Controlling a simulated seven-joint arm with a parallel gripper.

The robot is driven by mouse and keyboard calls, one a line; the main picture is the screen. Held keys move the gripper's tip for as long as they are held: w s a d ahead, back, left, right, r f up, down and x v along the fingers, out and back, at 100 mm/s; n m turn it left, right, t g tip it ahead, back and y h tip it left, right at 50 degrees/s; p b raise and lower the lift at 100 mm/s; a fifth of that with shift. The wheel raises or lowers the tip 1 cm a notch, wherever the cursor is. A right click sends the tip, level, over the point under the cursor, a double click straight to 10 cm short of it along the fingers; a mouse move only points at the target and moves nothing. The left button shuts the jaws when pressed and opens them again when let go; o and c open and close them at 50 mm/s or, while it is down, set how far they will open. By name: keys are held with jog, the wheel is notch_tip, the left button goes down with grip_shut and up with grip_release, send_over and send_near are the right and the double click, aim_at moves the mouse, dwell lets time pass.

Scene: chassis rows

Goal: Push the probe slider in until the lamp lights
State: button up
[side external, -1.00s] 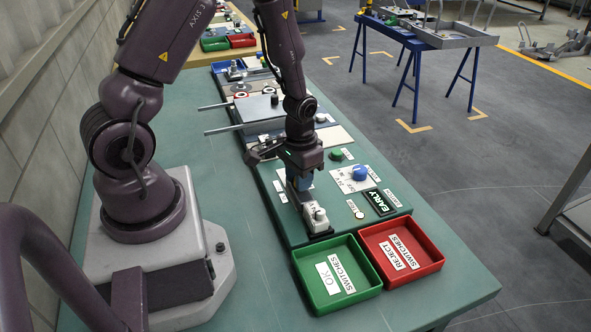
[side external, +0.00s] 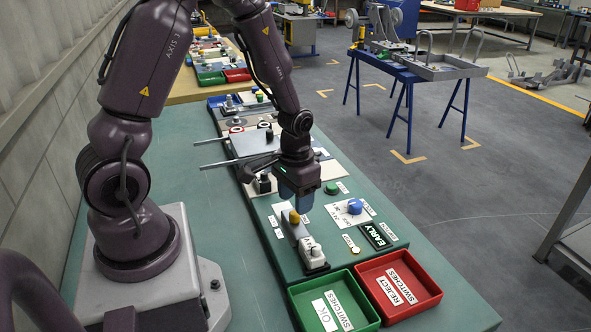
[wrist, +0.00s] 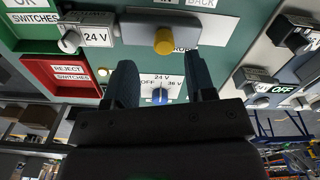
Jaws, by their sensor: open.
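The probe slider (side external: 294,217) has a yellow knob and sits on a grey rail on the green panel. In the wrist view its yellow knob (wrist: 163,41) stands beyond my fingertips, with part of its PROBE label hidden. My gripper (side external: 296,196) is open and empty, its fingers just above and behind the knob; contact cannot be told from the side. A small pale yellow round piece (side external: 355,250), perhaps the lamp, is on the panel and also shows in the wrist view (wrist: 103,72). The black display (side external: 378,236) reads EARLY.
A white switch block (side external: 312,251) stands at the rail's near end. A blue dial (side external: 355,206) and a green button (side external: 331,188) are to the right. A green tray (side external: 320,283) and a red tray (side external: 417,308) lie in front. Metal rods (side external: 225,163) stick out leftward.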

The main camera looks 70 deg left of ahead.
notch_tip(320, 180, up, 8)
jog(key=shift+r, duration=0.25)
jog(key=s+d+r+m+t, duration=0.1)
jog(key=s+d+r, duration=0.3)
jog(key=r, duration=0.4)
jog(key=s+d+r+m+t, duration=0.2)
jog(key=s+d+r+t, duration=0.2)
jog(key=r, duration=0.4)
jog(key=shift+s+d+t, duration=0.3)
jog(key=shift+s+d, duration=0.25)
jog(key=shift+s, duration=0.2)
